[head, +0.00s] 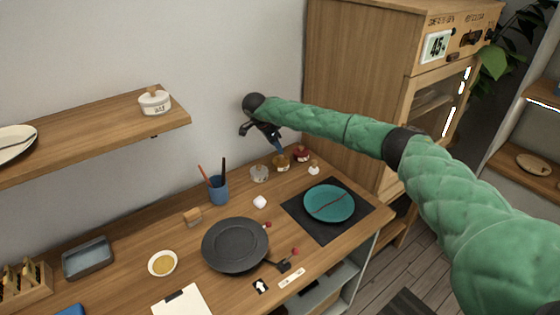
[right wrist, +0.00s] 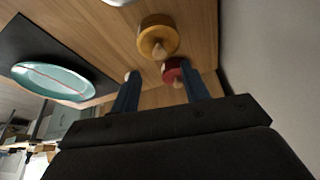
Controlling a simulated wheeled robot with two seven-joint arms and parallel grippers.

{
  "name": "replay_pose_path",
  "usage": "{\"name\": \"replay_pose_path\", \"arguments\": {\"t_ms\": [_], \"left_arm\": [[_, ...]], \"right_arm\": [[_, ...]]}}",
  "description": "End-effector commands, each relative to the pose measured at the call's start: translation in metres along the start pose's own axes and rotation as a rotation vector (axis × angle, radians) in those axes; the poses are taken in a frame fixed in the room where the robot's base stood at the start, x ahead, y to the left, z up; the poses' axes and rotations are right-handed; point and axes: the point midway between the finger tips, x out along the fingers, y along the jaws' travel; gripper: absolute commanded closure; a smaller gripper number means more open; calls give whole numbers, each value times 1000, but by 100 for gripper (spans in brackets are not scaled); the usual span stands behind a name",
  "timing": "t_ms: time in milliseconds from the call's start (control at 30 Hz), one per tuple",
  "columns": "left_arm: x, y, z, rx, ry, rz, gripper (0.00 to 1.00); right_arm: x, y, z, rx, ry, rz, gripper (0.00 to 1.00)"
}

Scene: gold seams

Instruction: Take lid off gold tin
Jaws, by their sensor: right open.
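The gold tin (head: 281,163) stands at the back of the wooden desk, between a grey-white tin (head: 259,173) and a red tin (head: 302,154). In the right wrist view the gold tin (right wrist: 157,32) shows its lid on top, with a pale round knob (right wrist: 158,47). My right gripper (head: 279,148) is above and just behind the gold tin, pointing down. In the right wrist view its two dark blue fingers (right wrist: 160,88) are apart with nothing between them held. The red tin (right wrist: 174,70) appears near the fingertips. My left gripper is not in view.
A small white item with a knob (head: 313,169) stands right of the tins. A teal plate (head: 330,203) lies on a black mat (head: 361,206). A blue pen cup (head: 218,190) is at left. The wall and a tall wooden cabinet (head: 350,90) bound the back.

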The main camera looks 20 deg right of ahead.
Motion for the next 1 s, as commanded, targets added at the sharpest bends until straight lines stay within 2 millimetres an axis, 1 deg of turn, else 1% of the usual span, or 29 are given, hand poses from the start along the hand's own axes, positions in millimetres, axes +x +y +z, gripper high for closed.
{"name": "replay_pose_path", "arguments": {"t_ms": [33, 167, 233, 400, 500, 600, 767, 800, 867, 900, 967, 1000], "left_arm": [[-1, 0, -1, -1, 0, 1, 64], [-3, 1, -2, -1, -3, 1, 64], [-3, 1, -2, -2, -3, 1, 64], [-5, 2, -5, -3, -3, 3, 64], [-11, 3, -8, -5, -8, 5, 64], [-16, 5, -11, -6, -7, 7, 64], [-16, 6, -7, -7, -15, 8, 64], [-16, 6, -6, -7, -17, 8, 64], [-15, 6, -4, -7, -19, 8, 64], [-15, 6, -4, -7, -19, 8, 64], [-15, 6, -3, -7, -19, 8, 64], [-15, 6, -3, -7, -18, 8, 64]], "right_arm": [[5, 0, 0, 0, -1, 0, 54], [10, 0, 1, 0, -2, -1, 54], [17, 0, 2, 0, -3, 0, 54], [42, 0, 4, 2, -3, 0, 54], [53, 0, 4, 1, -3, 0, 54], [57, 0, 4, 0, -2, -2, 54], [57, 0, 3, 0, -2, -2, 54], [57, 0, 4, 0, -2, -2, 58], [57, 0, 4, 1, -2, -2, 70], [57, 0, 4, 1, -2, -2, 78], [57, 0, 4, 1, -3, -2, 90], [57, 0, 4, 1, -3, -2, 98]]}}
